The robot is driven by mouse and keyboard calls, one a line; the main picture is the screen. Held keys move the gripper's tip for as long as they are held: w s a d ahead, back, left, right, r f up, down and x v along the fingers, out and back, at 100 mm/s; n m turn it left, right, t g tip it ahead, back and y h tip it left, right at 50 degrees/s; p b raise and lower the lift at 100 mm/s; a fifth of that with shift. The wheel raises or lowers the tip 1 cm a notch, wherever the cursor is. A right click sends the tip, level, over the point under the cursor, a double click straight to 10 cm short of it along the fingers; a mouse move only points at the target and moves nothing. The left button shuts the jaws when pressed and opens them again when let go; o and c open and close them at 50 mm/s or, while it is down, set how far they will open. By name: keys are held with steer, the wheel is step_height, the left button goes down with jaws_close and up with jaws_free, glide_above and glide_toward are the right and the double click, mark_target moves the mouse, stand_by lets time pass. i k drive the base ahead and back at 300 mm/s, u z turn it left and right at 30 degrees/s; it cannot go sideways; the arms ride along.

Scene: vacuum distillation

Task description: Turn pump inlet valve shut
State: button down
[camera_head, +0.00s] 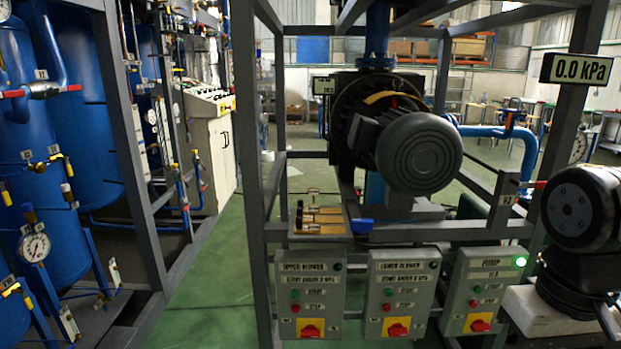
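A blue pipe with an orange-red handled fitting (512,119) runs right of the big motor. A red-tipped lever (532,184) sticks out beside a small label plate on the grey frame, just left of my black arm joint. I cannot tell for certain which of these is the pump inlet valve, as the labels are too small to read. My arm link fills the right edge and may cover part of the piping. My gripper is out of view. The pump box (486,290) shows a lit green lamp, and a display (576,69) reads 0.0 kPa.
A motor (418,153) sits in the grey frame. Upper blower (309,292) and lower blower (400,292) boxes hang at the front. Blue tanks (82,115) stand left; green floor (213,285) is clear between.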

mark_target(537, 185)
steer(key=z, duration=0.25)
steer(key=k, duration=1.25)
steer(key=i, duration=0.4)
steer(key=z, duration=0.75)
steer(key=i, duration=1.05)
steer(key=u, duration=0.4)
